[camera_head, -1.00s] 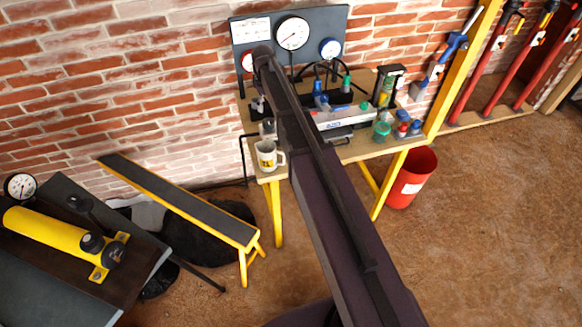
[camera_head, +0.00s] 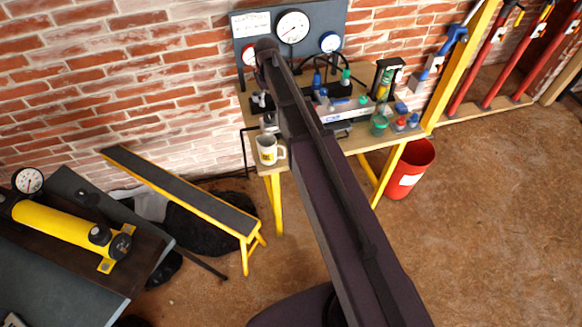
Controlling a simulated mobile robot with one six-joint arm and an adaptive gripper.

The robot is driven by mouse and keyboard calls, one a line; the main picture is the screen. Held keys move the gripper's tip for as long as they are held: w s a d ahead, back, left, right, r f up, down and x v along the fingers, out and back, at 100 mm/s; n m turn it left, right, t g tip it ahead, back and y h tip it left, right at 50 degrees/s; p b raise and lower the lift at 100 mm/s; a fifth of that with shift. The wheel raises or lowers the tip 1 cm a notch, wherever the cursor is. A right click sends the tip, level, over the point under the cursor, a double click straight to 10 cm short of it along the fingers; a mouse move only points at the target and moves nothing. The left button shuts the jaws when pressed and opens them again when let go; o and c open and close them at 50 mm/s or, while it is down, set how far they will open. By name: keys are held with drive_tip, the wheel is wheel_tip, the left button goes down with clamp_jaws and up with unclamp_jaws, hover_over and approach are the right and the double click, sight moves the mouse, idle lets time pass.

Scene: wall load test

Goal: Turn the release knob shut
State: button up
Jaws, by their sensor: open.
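A yellow hand pump (camera_head: 58,222) lies on a dark bench at the left, with a round white gauge (camera_head: 28,180) at its far end. Its near end has a black round cap (camera_head: 99,234) and a black knob (camera_head: 121,244) beside it, above a yellow foot. The knob looks like the release knob, but it is too small to tell how far it is turned. My dark arm runs up the middle of the view, well to the right of the pump.
A wooden workbench (camera_head: 358,147) with a mug (camera_head: 267,149), bottles and a gauge panel (camera_head: 250,48) stands at the brick wall. A yellow-legged narrow bench (camera_head: 180,190) lies between it and the pump. A red bin (camera_head: 412,170) stands right. The floor at right is clear.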

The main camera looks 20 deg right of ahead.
drive_tip(key=s+f+m+b, duration=0.3)
drive_tip(key=s, duration=0.9)
drive_tip(key=s+f+m+b, duration=0.3)
drive_tip(key=s+f+m, duration=0.1)
drive_tip(key=s, duration=0.9)
drive_tip(key=shift+s+d+m+b, duration=0.15)
drive_tip(key=shift+s+m+b, duration=0.05)
drive_tip(key=shift+m+b, duration=0.15)
idle(0.7)
